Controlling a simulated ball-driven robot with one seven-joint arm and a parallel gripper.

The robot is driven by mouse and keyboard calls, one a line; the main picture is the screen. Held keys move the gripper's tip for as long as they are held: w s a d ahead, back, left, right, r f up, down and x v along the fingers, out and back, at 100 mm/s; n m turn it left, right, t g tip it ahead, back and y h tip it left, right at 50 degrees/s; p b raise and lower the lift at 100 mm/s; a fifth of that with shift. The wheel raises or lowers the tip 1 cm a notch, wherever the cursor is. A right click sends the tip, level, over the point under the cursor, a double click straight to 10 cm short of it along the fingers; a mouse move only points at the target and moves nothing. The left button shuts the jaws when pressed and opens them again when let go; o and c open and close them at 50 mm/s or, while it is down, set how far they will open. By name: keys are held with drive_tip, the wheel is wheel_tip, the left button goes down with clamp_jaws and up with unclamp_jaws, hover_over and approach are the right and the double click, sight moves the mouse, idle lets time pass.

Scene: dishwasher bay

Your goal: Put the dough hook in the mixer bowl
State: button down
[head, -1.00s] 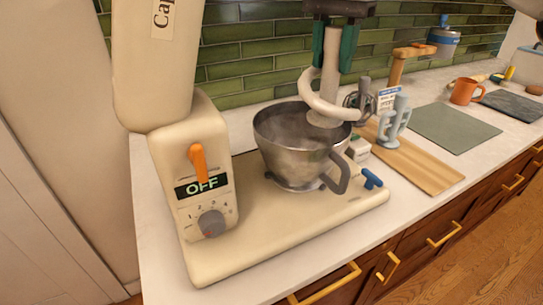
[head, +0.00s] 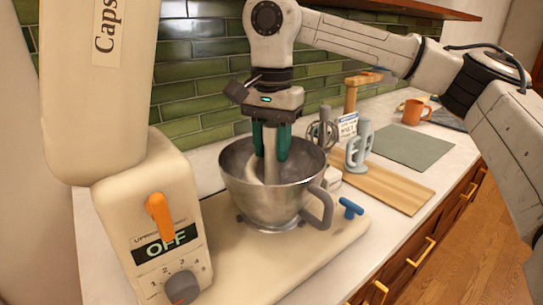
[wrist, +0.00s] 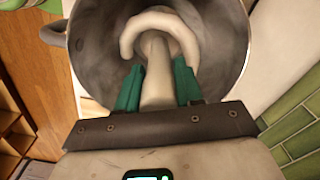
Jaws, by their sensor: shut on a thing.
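The steel mixer bowl (head: 270,205) stands on the mixer's cream base, its grey handle toward the front right. My gripper (head: 271,150) points down over the bowl, with its green fingertips below the rim. It is shut on the shaft of the cream dough hook (head: 270,143). In the wrist view the dough hook (wrist: 155,85) runs from between the green fingers (wrist: 158,85) into the bowl (wrist: 228,50), its curved end low inside. I cannot tell whether the hook touches the bowl's bottom.
The mixer's body (head: 155,225), with an orange lever and OFF label, stands left of the bowl, its head tilted up. Green tiles line the back wall.

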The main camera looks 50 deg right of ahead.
drive_tip(key=shift+f, duration=1)
drive_tip(key=shift+f, duration=0.2)
drive_tip(key=c, duration=0.7)
unclamp_jaws()
drive_tip(key=shift+c, duration=0.2)
wheel_tip(320, 180, up, 12)
drive_tip(key=shift+r+p, duration=0.2)
drive_tip(key=shift+p, duration=0.3)
